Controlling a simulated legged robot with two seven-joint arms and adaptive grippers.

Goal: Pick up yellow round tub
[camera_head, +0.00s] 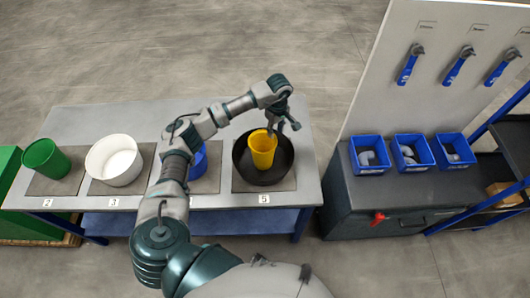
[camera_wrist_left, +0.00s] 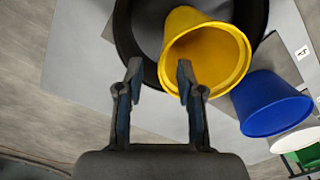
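The yellow round tub (camera_head: 262,153) stands upright inside a wide black round pan (camera_head: 281,165) on the mat marked 5. My left gripper (camera_head: 283,124) is at the tub's far right rim in the head view, fingers pointing down. In the left wrist view the gripper (camera_wrist_left: 159,72) is open with nothing between its fingers. One fingertip overlaps the rim of the yellow tub (camera_wrist_left: 208,55) there; I cannot tell whether it touches. The other finger is in front of the black pan's edge (camera_wrist_left: 137,40). My right gripper is not in view.
A blue tub (camera_head: 200,160), partly hidden by my left arm, a white tub (camera_head: 114,160) and a green tub (camera_head: 46,158) stand along the grey table (camera_head: 90,122). Blue bins (camera_head: 370,155) sit on a dark cabinet to the right, below a panel with hanging blue-handled tools (camera_head: 408,66).

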